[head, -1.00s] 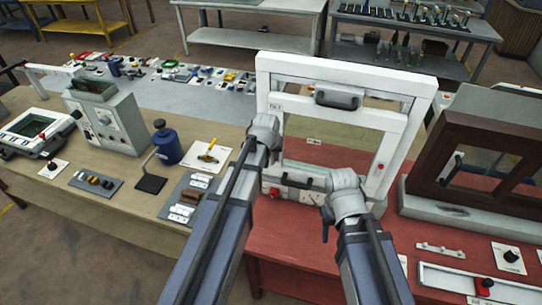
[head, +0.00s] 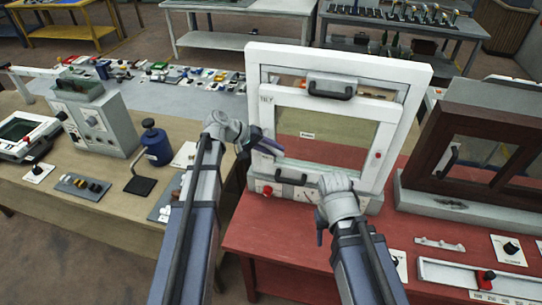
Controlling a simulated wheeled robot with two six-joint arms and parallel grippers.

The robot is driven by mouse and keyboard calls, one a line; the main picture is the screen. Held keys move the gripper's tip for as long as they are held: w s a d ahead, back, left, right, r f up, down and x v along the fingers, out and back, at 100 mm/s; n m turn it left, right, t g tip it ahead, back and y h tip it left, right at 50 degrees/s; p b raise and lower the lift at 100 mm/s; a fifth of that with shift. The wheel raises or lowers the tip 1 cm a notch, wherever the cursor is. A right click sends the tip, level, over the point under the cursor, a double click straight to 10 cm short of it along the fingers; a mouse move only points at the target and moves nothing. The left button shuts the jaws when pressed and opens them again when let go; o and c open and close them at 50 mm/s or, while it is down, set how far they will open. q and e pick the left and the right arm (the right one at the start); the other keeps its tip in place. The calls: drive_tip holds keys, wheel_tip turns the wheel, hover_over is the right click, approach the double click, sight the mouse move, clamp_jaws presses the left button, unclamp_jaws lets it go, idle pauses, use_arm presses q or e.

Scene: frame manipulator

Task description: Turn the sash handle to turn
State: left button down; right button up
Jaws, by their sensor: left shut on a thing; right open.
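The white window frame (head: 424,75) stands upright on the red bench, with a white inner sash (head: 392,140) carrying a label at its upper left. My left gripper (head: 252,143) is at the sash's left side, shut on what looks like the dark sash handle (head: 269,147). The handle sticks out sideways to the right there, partly hidden by the gripper. My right gripper (head: 338,190) is in front of the lower frame, apart from the handle. It is open, but its fingers are mostly hidden behind its own wrist.
A grey block with a dark pull handle (head: 331,88) sits at the top of the frame. A brown-framed window (head: 490,130) stands close on the right. A blue canister (head: 155,146) and a grey instrument box (head: 98,125) are on the left bench. The red bench's front (head: 275,240) is mostly clear.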

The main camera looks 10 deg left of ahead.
use_arm(q)
drive_tip(key=h+b, duration=0.1)
drive_tip(key=b, duration=0.1)
drive_tip(key=h+b, duration=0.2)
drive_tip(key=d+r+n+h+b, duration=0.1)
drive_tip(key=shift+r+t+h+b, duration=0.1)
drive_tip(key=shift+t+h+b, duration=0.3)
drive_tip(key=shift+r+n+h+b, duration=0.45)
drive_tip(key=shift+h+b, duration=0.25)
drive_tip(key=shift+b, duration=0.2)
drive_tip(key=shift+r+h+b, duration=0.35)
drive_tip(key=shift+h+b, duration=0.05)
drive_tip(key=shift+b, duration=0.1)
drive_tip(key=shift+r, duration=0.1)
drive_tip(key=c, duration=0.7)
unclamp_jaws()
drive_tip(key=shift+a, duration=0.1)
